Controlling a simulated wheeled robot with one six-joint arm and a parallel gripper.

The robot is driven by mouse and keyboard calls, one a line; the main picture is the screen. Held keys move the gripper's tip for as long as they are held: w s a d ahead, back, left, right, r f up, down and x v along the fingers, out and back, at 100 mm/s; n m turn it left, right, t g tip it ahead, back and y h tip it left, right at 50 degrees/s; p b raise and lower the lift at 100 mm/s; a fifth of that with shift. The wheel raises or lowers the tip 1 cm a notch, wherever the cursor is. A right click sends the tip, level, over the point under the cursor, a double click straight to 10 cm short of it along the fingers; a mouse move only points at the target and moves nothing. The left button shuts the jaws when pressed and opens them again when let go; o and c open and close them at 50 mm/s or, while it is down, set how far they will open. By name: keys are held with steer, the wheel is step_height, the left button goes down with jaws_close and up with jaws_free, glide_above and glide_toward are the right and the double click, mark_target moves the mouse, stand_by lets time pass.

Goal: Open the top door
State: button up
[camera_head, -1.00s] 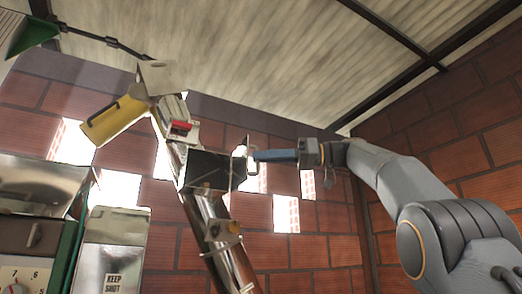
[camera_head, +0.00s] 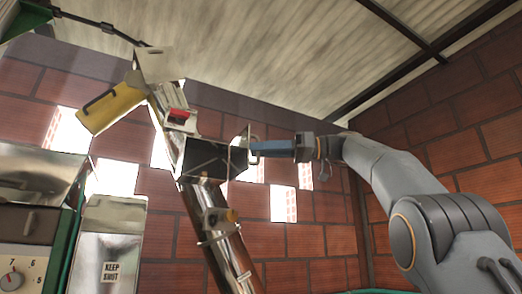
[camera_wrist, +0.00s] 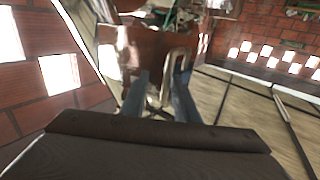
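The slanted metal elevator tube (camera_head: 222,232) rises to a dark, box-shaped head (camera_head: 205,158). A thin upright plate with a pale metal handle (camera_head: 249,139) stands at the head's right side; I take it for the top door, and its exact outline is unclear. My gripper (camera_head: 256,147) reaches in from the right, its blue fingers at the handle. In the wrist view my gripper (camera_wrist: 160,82) has its two fingers apart. The U-shaped handle (camera_wrist: 178,60) shows between them, closer to the right finger. Whether they touch it cannot be told.
A metal box labelled "KEEP SHUT" (camera_head: 112,240) and a machine with a dial (camera_head: 14,278) stand at lower left. Brick walls and a sloping roof enclose the space.

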steer(key=d, duration=0.8)
steer(key=shift+s, duration=0.35)
steer(key=shift+a, duration=0.1)
steer(key=w+f+m+t+h, duration=0.2)
steer(key=w+f+m, duration=0.4)
steer(key=f, duration=0.4)
steer(key=w+f+m+t+h, duration=0.3)
steer(key=w+f+m, duration=0.3)
steer(key=f, duration=0.4)
step_height(320, 180, down, 22)
steer(key=s+d+m+h, duration=0.2)
steer(key=d+m+h, duration=0.1)
steer(key=m+h, duration=0.15)
steer(key=s+d+f+m+g+h, duration=0.1)
steer(key=s+d+f+g+h, duration=0.1)
steer(key=s+f, duration=0.6)
steer(key=s+d+f+m+g+h, duration=0.1)
steer(key=s+f+h, duration=0.25)
steer(key=f, duration=0.75)
steer(key=s+d+f+n+g+h, duration=0.1)
steer(key=s+d+f, duration=0.1)
steer(key=s+f, duration=0.6)
steer(key=s+d+f+g+h+b, duration=0.1)
steer(key=s+d+f+h, duration=0.1)
steer(key=s+f, duration=0.7)
steer(key=s, duration=0.6)
steer(key=shift+d+n, duration=0.3)
steer(key=shift+n, duration=0.05)
